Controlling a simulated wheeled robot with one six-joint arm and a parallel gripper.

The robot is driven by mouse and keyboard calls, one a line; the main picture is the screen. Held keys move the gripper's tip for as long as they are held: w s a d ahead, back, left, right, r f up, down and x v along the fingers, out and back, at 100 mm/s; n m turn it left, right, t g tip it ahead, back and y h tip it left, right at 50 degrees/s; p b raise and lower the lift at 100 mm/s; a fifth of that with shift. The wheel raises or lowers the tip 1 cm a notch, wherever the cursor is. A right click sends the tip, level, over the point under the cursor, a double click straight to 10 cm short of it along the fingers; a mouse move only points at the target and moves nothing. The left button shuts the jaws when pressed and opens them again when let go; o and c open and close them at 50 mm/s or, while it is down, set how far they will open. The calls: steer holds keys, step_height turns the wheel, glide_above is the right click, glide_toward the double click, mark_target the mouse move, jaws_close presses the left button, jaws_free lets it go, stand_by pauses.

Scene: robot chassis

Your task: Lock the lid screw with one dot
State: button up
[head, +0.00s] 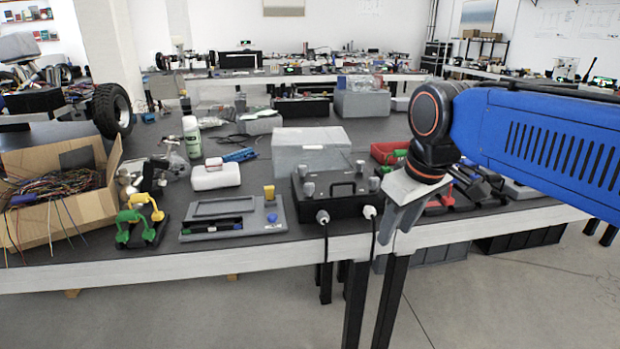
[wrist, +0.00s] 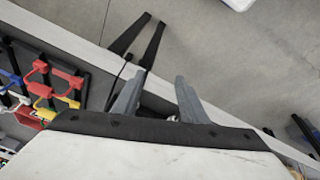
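The black box (head: 340,212) stands at the table's front edge in the head view, with a handle (head: 343,187) on its lid. Grey lid screws show near the lid's corners, one at the front left (head: 308,189) and one at the front right (head: 374,184). Dot marks are too small to make out. My gripper (head: 393,236) hangs just right of the box by the table edge, pointing down, apart from the screws. In the wrist view my gripper (wrist: 158,85) has its fingers spread with nothing between them. My gripper's body hides most of the area below it.
Two cables hang from white plugs (head: 322,217) on the box front. A grey case (head: 311,150) stands behind the box, and a grey tray (head: 233,217) lies to its left. Red-handled tools (head: 440,203) lie to the right; coloured handles (wrist: 52,88) show in the wrist view.

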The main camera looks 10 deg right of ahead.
steer(key=w+a+r+n+g, duration=0.2)
steer(key=w+a+r+n, duration=0.3)
steer(key=w+r, duration=0.55)
steer(key=n+g, duration=0.1)
steer(key=n, duration=0.5)
glide_toward(310, 184)
steer(key=f, duration=0.8)
steer(key=shift+w+a+f, duration=0.1)
steer(key=shift+w, duration=0.1)
jaws_close()
